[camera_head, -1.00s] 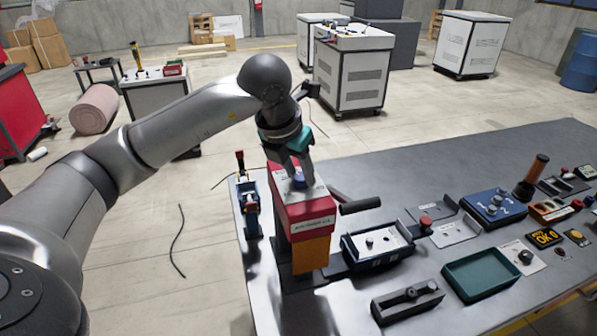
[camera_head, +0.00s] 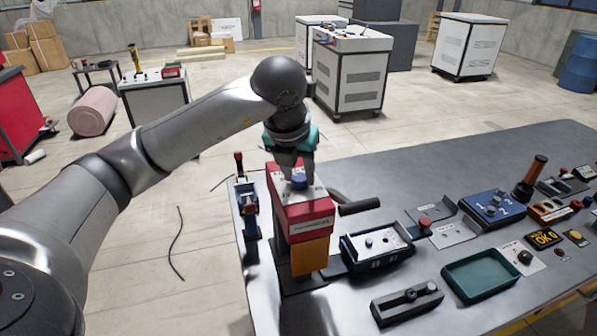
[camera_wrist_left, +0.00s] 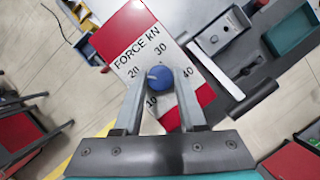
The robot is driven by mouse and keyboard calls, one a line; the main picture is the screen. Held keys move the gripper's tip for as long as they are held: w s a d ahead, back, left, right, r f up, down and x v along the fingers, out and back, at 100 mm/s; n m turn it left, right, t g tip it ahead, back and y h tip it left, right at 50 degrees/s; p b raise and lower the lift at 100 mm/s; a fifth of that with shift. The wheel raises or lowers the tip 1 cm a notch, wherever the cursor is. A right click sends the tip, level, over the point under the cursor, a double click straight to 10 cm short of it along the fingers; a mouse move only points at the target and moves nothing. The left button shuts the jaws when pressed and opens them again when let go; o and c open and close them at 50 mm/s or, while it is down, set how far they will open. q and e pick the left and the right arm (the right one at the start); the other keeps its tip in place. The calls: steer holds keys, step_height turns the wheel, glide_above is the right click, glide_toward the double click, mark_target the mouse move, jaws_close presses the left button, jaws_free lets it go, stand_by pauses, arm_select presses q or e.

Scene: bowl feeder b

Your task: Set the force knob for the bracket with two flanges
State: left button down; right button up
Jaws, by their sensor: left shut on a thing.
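The blue force knob (camera_wrist_left: 160,78) sits on the white dial plate (camera_wrist_left: 133,42) on top of the red press head (camera_head: 303,218). The plate reads "FORCE kN" with 10, 20, 30 and 40 around the knob. A pale mark on the knob's left side faces about 20. My left gripper (camera_wrist_left: 162,80) is shut on the knob, a finger on either side. In the head view, my left gripper (camera_head: 297,174) comes down onto the knob (camera_head: 299,182) from above. I cannot clearly identify a bracket with two flanges. My right gripper is not in view.
A black lever (camera_head: 358,205) sticks out right of the press. A fixture block (camera_head: 378,245), grey plates (camera_head: 447,233), a blue numbered box (camera_head: 492,209), a green tray (camera_head: 482,276) and an OK display (camera_head: 543,238) are on the table. The table's back is clear.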

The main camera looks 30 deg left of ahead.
arm_select(q)
steer(key=shift+c, duration=2.4)
jaws_free()
steer(key=p+v, duration=0.2)
steer(key=v, duration=1.3)
steer(key=shift+p, duration=0.4)
steer(key=shift+r, duration=0.1)
